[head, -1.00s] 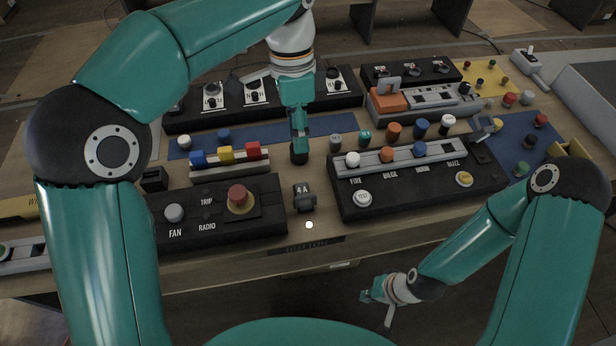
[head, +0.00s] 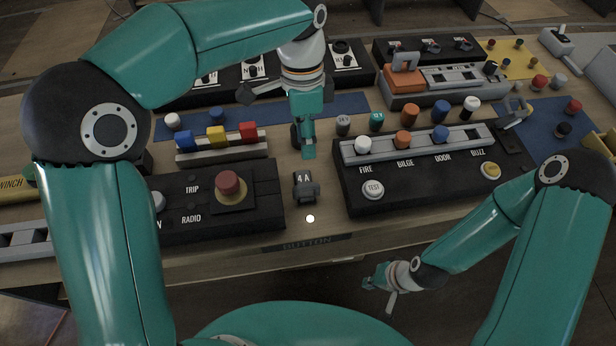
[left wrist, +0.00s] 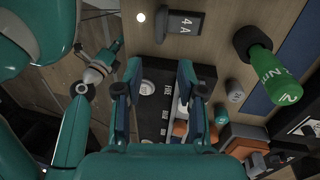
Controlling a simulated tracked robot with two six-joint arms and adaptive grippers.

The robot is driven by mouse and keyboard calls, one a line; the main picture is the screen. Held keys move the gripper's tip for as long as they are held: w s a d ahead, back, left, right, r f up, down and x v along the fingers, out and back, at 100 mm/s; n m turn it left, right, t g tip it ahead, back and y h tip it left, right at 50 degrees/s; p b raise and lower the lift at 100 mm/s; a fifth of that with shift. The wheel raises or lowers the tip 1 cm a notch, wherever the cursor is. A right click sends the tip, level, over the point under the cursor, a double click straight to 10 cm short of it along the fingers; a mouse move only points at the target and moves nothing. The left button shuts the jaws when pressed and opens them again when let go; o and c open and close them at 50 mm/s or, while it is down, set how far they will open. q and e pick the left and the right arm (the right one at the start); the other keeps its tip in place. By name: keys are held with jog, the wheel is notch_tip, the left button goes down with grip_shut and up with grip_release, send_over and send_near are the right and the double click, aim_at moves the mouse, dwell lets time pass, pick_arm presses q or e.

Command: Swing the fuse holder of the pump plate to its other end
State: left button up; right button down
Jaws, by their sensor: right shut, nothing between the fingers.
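A small black block marked 4 A (head: 305,187) stands near the table's front edge, between two black control plates. It looks like the fuse holder, but I cannot read the word pump on anything. It also shows at the top of the left wrist view (left wrist: 180,24). My left gripper (head: 308,150) points down above the table behind the block, apart from it. Its two fingers are spread and empty in the left wrist view (left wrist: 160,75). My right gripper (head: 372,284) is shut and empty, low in front of the table.
The FIRE plate (head: 440,180) is right of the block, and the plate with the red mushroom button (head: 229,185) is left. A green cylinder with a black end (left wrist: 268,62) is near my left gripper. Coloured knobs, such as the teal one (head: 377,121), stand behind the FIRE plate.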

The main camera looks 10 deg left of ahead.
pick_arm(q)
send_over(308, 179)
jog(key=s, duration=0.3)
jog(key=f, duration=1.1)
jog(key=shift+s+d, duration=0.2)
jog(key=shift+d, duration=0.05)
jog(key=shift+r, duration=0.1)
grip_shut()
